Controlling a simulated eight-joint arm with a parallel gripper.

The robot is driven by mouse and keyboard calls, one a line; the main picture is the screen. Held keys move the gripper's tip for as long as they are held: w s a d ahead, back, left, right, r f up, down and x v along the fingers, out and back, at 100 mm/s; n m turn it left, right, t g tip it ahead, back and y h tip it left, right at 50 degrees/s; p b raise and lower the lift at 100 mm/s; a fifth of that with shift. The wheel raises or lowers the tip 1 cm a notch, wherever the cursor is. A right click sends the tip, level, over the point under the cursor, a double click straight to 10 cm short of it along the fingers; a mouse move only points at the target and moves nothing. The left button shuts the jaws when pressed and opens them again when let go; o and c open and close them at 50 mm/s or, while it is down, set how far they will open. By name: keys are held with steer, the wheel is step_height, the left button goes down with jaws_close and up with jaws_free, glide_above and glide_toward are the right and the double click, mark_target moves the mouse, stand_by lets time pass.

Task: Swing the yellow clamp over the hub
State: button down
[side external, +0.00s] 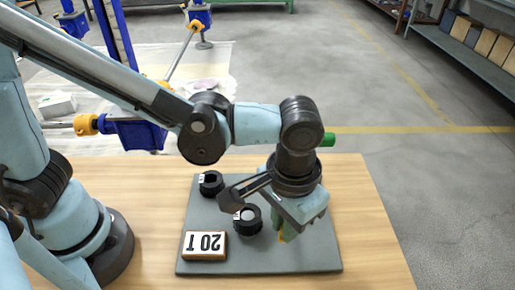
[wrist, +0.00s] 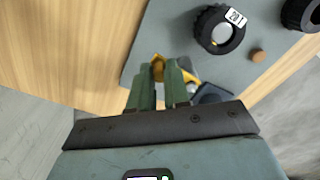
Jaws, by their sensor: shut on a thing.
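The yellow clamp (wrist: 157,69) shows in the wrist view between the tips of my gripper's green fingers, with another yellow part reaching to the right behind them. My gripper (wrist: 160,78) is shut on it. In the side view my gripper (side external: 284,234) points down at the right part of the grey plate, and only a bit of the yellow clamp (side external: 281,238) shows. A black ribbed round part (side external: 247,219) stands left of my gripper; it also shows in the wrist view (wrist: 207,38). I cannot tell for sure which part is the hub.
A second black round part (side external: 211,175) stands further back on the grey plate (side external: 190,222). A block marked 20 T (side external: 205,255) lies at the front left. A small brown peg (wrist: 257,55) is near the ribbed part. The wooden table (side external: 375,245) is clear on the right.

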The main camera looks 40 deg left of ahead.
steer(key=a+m, duration=0.1)
steer(key=m, duration=0.1)
steer(key=s+m, duration=0.1)
steer(key=m, duration=0.1)
steer(key=shift+a, duration=0.4)
steer(key=m, duration=0.2)
steer(key=a+m, duration=0.1)
steer(key=m, duration=0.1)
steer(key=shift+a, duration=0.3)
steer(key=m, duration=0.1)
steer(key=a+m, duration=0.1)
steer(key=m, duration=0.1)
steer(key=a+m, duration=0.1)
steer(key=shift+w, duration=0.25)
steer(key=shift+w+a+m, duration=0.25)
steer(key=shift+a+m, duration=0.05)
steer(key=shift+m, duration=0.7)
steer(key=shift+w+a+m, duration=0.2)
steer(key=shift+a+m, duration=0.05)
steer(key=shift+m, duration=0.75)
steer(key=shift+w, duration=0.1)
steer(key=c, duration=1.1)
jaws_free()
steer(key=shift+r, duration=0.15)
step_height(320, 180, up, 12)
